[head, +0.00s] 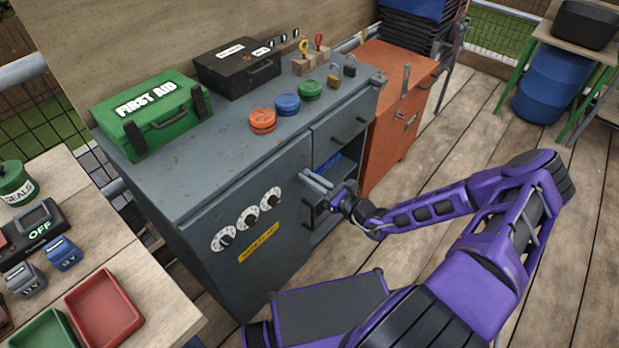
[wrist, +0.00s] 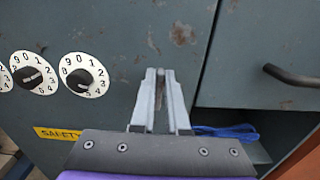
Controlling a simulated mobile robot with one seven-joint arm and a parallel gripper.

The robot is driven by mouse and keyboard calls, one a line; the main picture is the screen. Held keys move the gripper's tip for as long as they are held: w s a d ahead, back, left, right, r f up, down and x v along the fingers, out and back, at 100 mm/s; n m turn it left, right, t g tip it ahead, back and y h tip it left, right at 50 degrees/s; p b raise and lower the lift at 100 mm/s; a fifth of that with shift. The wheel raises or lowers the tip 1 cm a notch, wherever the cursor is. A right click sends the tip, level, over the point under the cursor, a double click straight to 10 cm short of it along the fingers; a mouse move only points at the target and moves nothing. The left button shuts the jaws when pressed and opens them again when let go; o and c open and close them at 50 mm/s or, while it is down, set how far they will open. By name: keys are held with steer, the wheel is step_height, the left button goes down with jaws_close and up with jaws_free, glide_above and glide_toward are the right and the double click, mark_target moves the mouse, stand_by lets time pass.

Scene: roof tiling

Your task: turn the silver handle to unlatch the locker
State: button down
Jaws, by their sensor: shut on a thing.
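The locker (head: 225,188) is a grey-blue metal cabinet whose door carries three white number dials and a yellow label. My gripper (head: 316,181) is at the right edge of this door. In the wrist view my two pale fingers (wrist: 161,88) are nearly together in front of the door, with a narrow strip, the silver handle (wrist: 161,106), between them. The fingers hide most of it, so its angle is unclear. The door (wrist: 120,45) looks flush with the cabinet front.
A drawer with a dark pull (wrist: 292,75) is to the right, above an open bay with a blue cord (wrist: 228,131). A green first aid box (head: 152,112), a black case (head: 237,66) and several padlocks stand on top. An orange cabinet (head: 392,105) adjoins on the right.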

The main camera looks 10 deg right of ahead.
steer(key=shift+s+f, duration=0.1)
steer(key=shift+f, duration=0.2)
steer(key=shift+w+d+f+m+p, duration=0.1)
steer(key=shift+f+m+p, duration=0.25)
steer(key=shift+m, duration=2.6)
steer(key=shift+w+d+f+m+p, duration=0.15)
steer(key=shift+m+p, duration=0.4)
steer(key=shift+m, duration=2.35)
steer(key=shift+d+f+m+p, duration=0.1)
steer(key=shift+f+m+p, duration=0.3)
steer(key=shift+m, duration=2.55)
steer(key=shift+r, duration=0.1)
steer(key=shift+a, duration=0.1)
steer(key=c, duration=0.9)
jaws_free()
steer(key=shift+w+r, duration=0.1)
steer(key=shift+w, duration=0.05)
steer(key=shift+d, duration=0.2)
